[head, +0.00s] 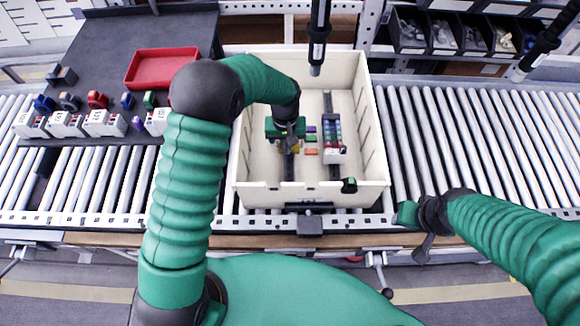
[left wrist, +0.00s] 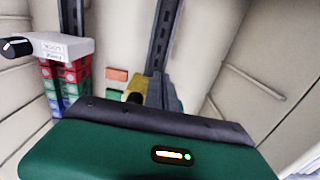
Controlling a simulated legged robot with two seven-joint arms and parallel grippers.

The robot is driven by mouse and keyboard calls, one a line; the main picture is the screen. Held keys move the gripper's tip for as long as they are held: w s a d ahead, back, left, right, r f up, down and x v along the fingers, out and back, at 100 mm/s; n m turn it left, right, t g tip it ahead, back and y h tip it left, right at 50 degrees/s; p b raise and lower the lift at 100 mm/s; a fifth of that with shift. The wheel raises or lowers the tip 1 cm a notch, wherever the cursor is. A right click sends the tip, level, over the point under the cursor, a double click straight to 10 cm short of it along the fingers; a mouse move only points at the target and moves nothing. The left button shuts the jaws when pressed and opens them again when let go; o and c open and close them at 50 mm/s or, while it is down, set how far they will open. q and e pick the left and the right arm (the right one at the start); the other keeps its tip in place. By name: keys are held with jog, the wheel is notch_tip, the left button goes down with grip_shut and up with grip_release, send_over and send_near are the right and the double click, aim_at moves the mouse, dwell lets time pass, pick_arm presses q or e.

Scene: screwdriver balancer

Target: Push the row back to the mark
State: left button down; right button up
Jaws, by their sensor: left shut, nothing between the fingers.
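A row of small red, green and blue blocks (head: 332,130) sits on the right dark rail (head: 335,172) inside a cream crate (head: 240,190). A white block (head: 334,155) stands at its near end; the row (left wrist: 66,85) and the white block with a black knob (left wrist: 60,46) also show in the left wrist view. My left gripper (head: 290,148) is shut and empty over the left rail, left of the row and apart from it. A yellowish part (left wrist: 152,90) shows by its fingers; I cannot tell what it is. My right gripper (head: 412,218) is outside the crate, jaws unclear.
Small coloured tiles, one orange (head: 311,151), lie between the rails. A black and green piece (head: 348,185) sits at the crate's front wall. A red tray (head: 163,67) and several white devices (head: 103,123) stand at left. Rollers (head: 470,130) flank the crate; dark tools hang above.

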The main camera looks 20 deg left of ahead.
pick_arm(q)
jog(key=shift+w+r+p, duration=0.1)
jog(key=shift+w+p, duration=0.2)
jog(key=shift+p, duration=0.05)
dwell(1.0)
jog(key=shift+a, duration=0.1)
jog(key=shift+s, duration=0.4)
dwell(0.6)
jog(key=shift+p, duration=0.3)
jog(key=shift+r+p, duration=0.8)
jog(key=shift+r, duration=0.15)
notch_tip(320, 180, up, 12)
jog(key=p, duration=0.9)
jog(key=shift+s+d+f, duration=0.2)
jog(key=shift+s+d, duration=0.05)
jog(key=shift+s, duration=0.15)
